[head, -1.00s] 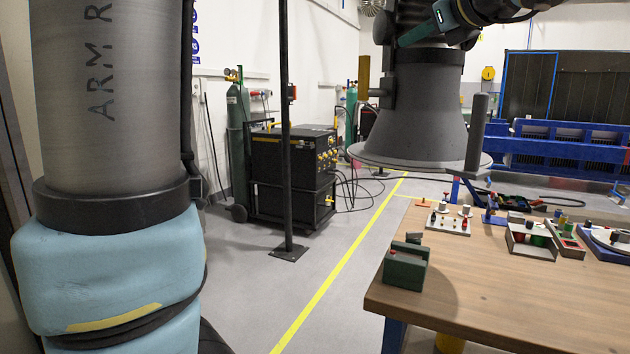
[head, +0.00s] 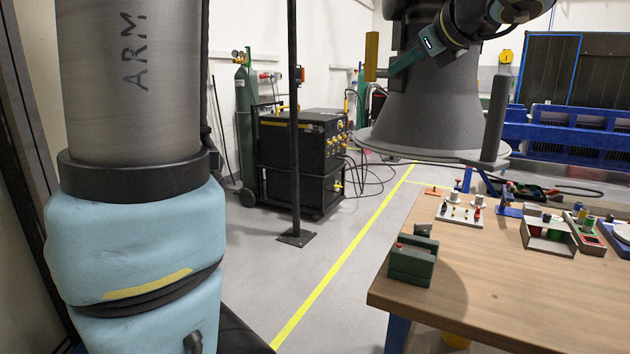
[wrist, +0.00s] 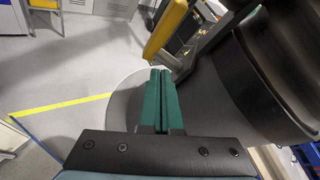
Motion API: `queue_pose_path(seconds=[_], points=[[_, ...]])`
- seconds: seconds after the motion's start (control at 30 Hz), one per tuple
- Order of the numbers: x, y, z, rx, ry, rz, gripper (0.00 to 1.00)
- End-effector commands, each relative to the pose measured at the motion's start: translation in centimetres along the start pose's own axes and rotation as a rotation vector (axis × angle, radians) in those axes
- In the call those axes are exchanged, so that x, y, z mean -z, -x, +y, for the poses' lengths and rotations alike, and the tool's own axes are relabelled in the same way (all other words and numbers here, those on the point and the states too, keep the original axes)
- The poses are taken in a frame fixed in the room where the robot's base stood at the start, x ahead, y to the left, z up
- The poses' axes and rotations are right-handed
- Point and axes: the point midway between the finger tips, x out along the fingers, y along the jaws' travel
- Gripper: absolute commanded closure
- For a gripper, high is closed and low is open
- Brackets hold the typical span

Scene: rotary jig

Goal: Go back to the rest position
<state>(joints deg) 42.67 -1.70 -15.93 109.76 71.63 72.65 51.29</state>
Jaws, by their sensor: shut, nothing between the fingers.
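My gripper (head: 392,70) is at the top right of the head view, with its teal fingers pointing down and left. In the wrist view, the two fingers (wrist: 161,72) lie side by side, shut and empty. The dark grey conical jig (head: 425,110) with a round disc at its base stands beside the gripper. A yellow upright bar (head: 371,56) is near the fingertips in the head view. In the wrist view, this yellow bar (wrist: 165,30) is ahead of the fingertips, on a dark bracket. Its gap from the fingers is hard to judge.
A wooden table (head: 480,300) at right holds a green block-like fixture (head: 412,264) and several small parts. A black post (head: 294,120) stands left of centre, before a black welding unit (head: 302,160).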

Motion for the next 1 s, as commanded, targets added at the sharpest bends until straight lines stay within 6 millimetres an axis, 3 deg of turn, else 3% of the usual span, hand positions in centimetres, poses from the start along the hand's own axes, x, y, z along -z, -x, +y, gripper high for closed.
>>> queue_pose_path(seconds=[0.17,0.27,0.37,0.5,0.6,0.7,0.83,1.0], points=[[2.8,-3.9,4.3,-0.125,0.108,0.103,1.0],[5.1,-6.4,8.1,-0.238,0.224,0.181,1.0],[8.2,-9.1,13.6,-0.407,0.415,0.268,1.0],[12.9,-11.3,22.5,-0.72,0.837,0.347,1.0],[15.9,-11.7,28.3,-0.961,1.229,0.325,1.0],[17.8,-11.7,32.0,-1.139,1.58,0.245,1.0],[18.9,-11.7,34.8,-1.267,1.892,0.126,1.0],[19.2,-11.8,36.0,-1.316,2.034,0.059,1.0]])
